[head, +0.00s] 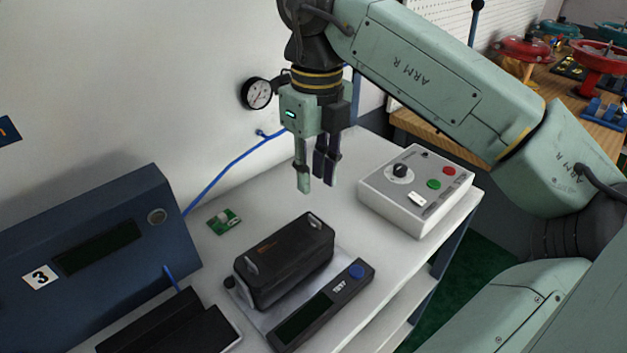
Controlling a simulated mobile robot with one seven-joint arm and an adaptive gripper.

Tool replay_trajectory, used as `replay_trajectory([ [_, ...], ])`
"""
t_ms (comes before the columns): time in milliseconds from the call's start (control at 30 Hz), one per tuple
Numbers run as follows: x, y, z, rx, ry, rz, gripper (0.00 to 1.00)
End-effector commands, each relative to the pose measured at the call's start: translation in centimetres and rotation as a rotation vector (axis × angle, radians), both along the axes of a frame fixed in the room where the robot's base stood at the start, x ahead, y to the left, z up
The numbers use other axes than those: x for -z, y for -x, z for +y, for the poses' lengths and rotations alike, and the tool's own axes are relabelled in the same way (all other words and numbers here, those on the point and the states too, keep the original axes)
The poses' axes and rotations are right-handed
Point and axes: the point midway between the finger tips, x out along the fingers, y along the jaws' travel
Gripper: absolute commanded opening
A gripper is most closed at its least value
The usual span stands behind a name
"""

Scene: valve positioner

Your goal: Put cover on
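A black box-shaped unit (289,262) with two light metal handles or brackets stands on a pale plate (318,282) on the white bench. I cannot tell whether this black part is the cover or the positioner body, and no separate cover is clearly in view. My gripper (317,184) hangs pointing down above the bench, behind and above the black unit and apart from it. Its fingers are spread with a gap between them, and nothing shows in them.
A black tester (322,305) with a blue knob lies in front of the unit. A grey control box (418,190) stands right, a green circuit board (223,221) left. A blue console (95,258) marked 3 and a gauge (257,93) border the bench (357,160).

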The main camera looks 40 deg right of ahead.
Motion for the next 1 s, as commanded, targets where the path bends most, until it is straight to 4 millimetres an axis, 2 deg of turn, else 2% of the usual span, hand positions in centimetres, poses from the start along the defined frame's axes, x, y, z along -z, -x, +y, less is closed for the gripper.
replay_trajectory([
  [33, -1.2, 0.0, 0.0, 0.0, 0.001, 0.0, 0.25],
  [300, -3.2, 0.0, -0.1, -0.001, 0.0, 0.001, 0.25],
  [1000, -3.3, 0.0, -0.1, -0.001, 0.0, 0.001, 0.25],
])
